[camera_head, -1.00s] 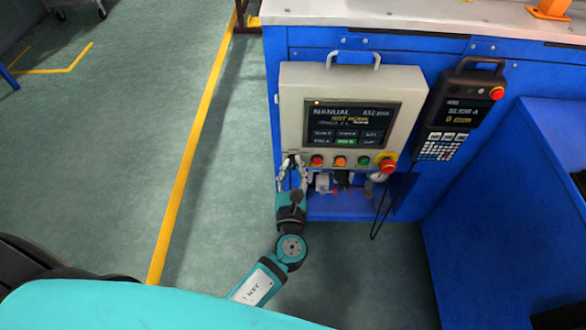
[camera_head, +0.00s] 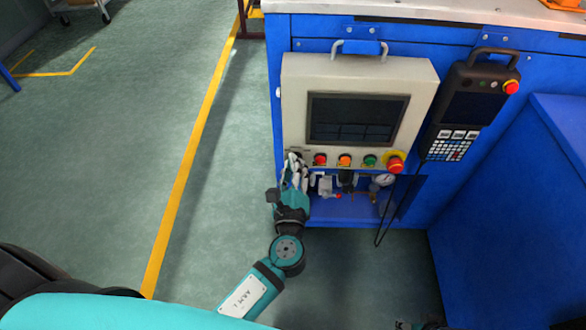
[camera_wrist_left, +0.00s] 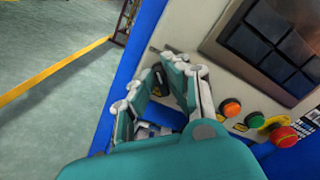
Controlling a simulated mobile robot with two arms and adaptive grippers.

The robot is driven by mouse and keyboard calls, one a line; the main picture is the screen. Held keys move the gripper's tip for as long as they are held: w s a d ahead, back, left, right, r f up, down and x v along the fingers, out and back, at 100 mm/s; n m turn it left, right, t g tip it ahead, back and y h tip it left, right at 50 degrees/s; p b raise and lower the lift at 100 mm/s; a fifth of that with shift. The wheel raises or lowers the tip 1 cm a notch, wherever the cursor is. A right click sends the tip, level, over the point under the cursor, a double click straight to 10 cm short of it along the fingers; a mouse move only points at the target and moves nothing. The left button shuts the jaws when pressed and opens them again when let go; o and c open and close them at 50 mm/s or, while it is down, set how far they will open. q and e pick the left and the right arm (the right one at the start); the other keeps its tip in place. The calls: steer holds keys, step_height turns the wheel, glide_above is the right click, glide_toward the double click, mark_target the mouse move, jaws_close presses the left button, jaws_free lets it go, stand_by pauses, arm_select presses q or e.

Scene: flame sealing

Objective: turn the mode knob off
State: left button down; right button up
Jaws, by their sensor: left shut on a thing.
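The control box (camera_head: 425,80) is a beige panel on the blue machine, with a dark screen (camera_head: 355,119). The mode knob, a small black knob (camera_wrist_left: 158,73), sits at the panel's lower left, left of the red button. In the head view the fingers mostly hide it. My left gripper (camera_head: 295,160) reaches up from below, its fingers at the panel's lower left corner. In the left wrist view its two fingers (camera_wrist_left: 160,80) are closed on either side of the knob. The knob's pointer direction cannot be read.
Right of the knob are red (camera_head: 320,159), orange (camera_head: 344,160) and green (camera_head: 370,161) buttons and a red emergency stop (camera_head: 395,164). Fittings and a pressure gauge (camera_head: 384,180) sit close below. A handheld pendant (camera_head: 468,105) hangs at the right. Open floor lies left.

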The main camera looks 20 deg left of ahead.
steer(key=shift+r, duration=0.35)
arm_select(q)
steer(key=shift+f, duration=0.1)
steer(key=c, duration=1.4)
jaws_free()
steer(key=v, duration=1.2)
